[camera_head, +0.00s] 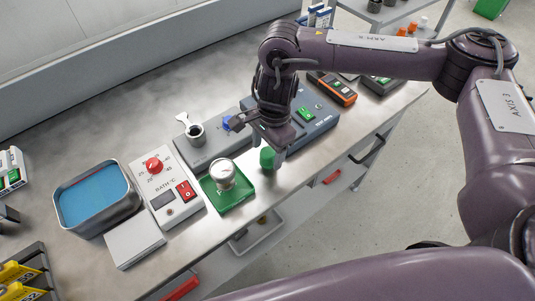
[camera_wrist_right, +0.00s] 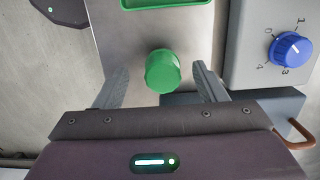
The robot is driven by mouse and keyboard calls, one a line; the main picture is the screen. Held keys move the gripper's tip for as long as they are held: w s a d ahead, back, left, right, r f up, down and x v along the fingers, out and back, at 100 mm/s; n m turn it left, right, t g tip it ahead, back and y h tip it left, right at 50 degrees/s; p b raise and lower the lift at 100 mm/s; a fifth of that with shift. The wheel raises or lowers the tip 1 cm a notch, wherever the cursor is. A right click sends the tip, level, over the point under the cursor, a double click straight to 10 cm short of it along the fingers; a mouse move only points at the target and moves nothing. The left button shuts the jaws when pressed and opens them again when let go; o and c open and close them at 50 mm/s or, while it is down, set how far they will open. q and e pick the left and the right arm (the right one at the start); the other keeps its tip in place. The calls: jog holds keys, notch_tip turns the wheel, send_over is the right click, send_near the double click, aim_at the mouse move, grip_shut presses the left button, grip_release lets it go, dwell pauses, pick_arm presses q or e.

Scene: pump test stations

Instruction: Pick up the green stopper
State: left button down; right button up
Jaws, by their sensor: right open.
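The green stopper (camera_head: 267,158) stands on the metal bench near its front edge, just right of the green-based gauge. In the right wrist view the stopper (camera_wrist_right: 162,71) is a short green cylinder between and slightly beyond the fingertips. My right gripper (camera_head: 272,145) is over the stopper, partly hiding it in the head view. Its two grey fingers are spread on either side of the stopper in the wrist view (camera_wrist_right: 160,82), with gaps on both sides. The right gripper is open and holds nothing. My left gripper is not in view.
A green plate with a round gauge (camera_head: 223,174) stands left of the stopper. Behind are a grey box with a blue knob (camera_wrist_right: 291,49) and a blue-grey unit (camera_head: 318,119). A bath controller (camera_head: 165,190) and blue-filled tray (camera_head: 62,222) stand left. The bench's front edge is close.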

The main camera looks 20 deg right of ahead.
aim_at(268, 151)
notch_tip(268, 151, down, 3)
jog(key=shift+w+r+p, duration=0.1)
jog(key=shift+p, duration=0.3)
jog(key=shift+f, duration=0.75)
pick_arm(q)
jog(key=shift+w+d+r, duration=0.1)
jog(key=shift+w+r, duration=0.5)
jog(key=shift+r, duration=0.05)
pick_arm(e)
jog(key=c, duration=1)
jog(key=shift+r, duration=0.1)
jog(key=shift+c, duration=0.2)
